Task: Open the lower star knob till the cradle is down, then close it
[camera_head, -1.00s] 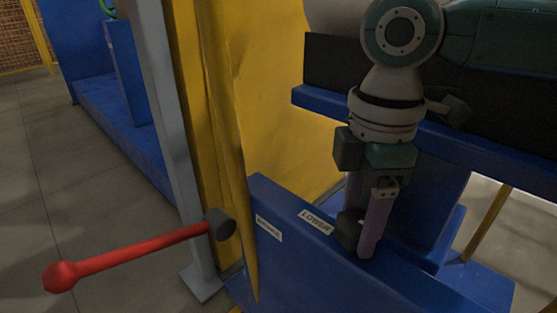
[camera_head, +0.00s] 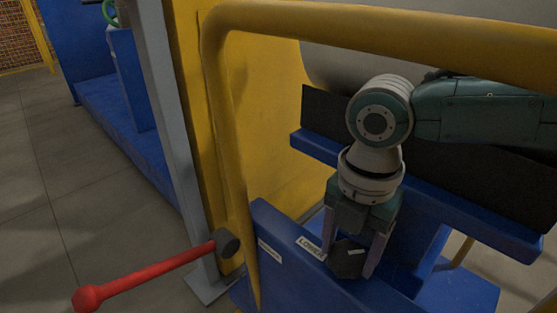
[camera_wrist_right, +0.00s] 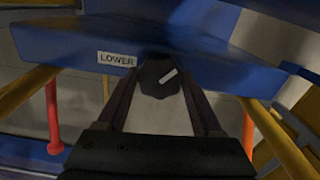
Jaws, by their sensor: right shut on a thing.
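The lower star knob (camera_head: 346,260) is a dark knob with a pale mark, at the blue plate beside the "LOWER" label (camera_head: 311,247). My right gripper (camera_head: 349,268) points down with one finger on each side of the knob and is shut on it. In the right wrist view the knob (camera_wrist_right: 160,77) sits between the fingertips, its pale mark slanted. The blue-edged black cradle (camera_head: 430,150) is behind my right arm, partly hidden, with a grey roller (camera_head: 345,68) above it. My left gripper is not in view.
A red lever (camera_head: 150,272) sticks out to the left from a dark hub. A yellow rail (camera_head: 400,28) arches across the top, near my right arm. A grey post (camera_head: 165,130) stands at the left. The floor at far left is clear.

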